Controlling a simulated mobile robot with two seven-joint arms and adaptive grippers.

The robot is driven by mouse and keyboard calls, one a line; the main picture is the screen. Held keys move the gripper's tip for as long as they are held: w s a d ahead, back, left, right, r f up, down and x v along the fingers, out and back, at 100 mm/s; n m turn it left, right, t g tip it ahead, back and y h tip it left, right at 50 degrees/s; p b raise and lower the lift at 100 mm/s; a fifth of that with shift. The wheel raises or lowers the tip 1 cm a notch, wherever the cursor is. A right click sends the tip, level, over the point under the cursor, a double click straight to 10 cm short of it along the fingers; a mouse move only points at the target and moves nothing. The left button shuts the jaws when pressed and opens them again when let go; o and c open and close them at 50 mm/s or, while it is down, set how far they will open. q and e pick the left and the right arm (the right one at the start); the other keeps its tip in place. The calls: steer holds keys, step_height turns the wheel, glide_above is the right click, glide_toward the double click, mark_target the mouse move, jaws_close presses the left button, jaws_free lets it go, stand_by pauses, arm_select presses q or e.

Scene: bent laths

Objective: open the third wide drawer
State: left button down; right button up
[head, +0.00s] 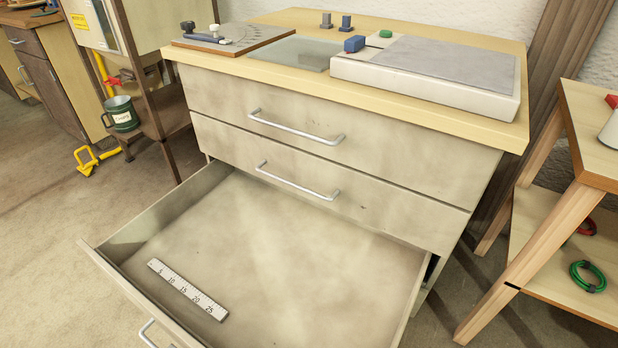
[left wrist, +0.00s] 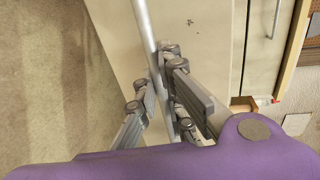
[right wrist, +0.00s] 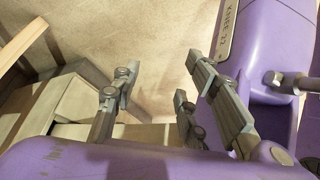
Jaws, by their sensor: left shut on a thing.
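The third wide drawer (head: 255,240) is pulled far out of the cabinet in the head view, its inside open to view. A white ruler (head: 188,289) lies in it. Part of its handle (head: 150,334) shows at the bottom edge. In the left wrist view my left gripper (left wrist: 160,82) is shut on a metal bar handle (left wrist: 145,25) in front of a pale drawer front. My right gripper (right wrist: 157,88) is open and empty in the right wrist view. Neither gripper shows in the head view.
Two shut drawers with handles (head: 297,128) (head: 298,182) are above the open one. A wooden stand (head: 545,225) is close on the right. A shelf with a green mug (head: 121,114) and a yellow object (head: 92,159) on the floor are at left.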

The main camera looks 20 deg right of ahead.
steer(key=shift+w, duration=0.15)
arm_select(q)
steer(key=c, duration=1.8)
jaws_free()
steer(key=shift+c, duration=0.2)
steer(key=v, duration=1.2)
arm_select(e)
steer(key=shift+w+a+t, duration=0.15)
steer(key=shift+w, duration=0.4)
steer(key=shift+w+a+t, duration=0.15)
steer(key=shift+w, duration=0.4)
steer(key=shift+s, duration=0.1)
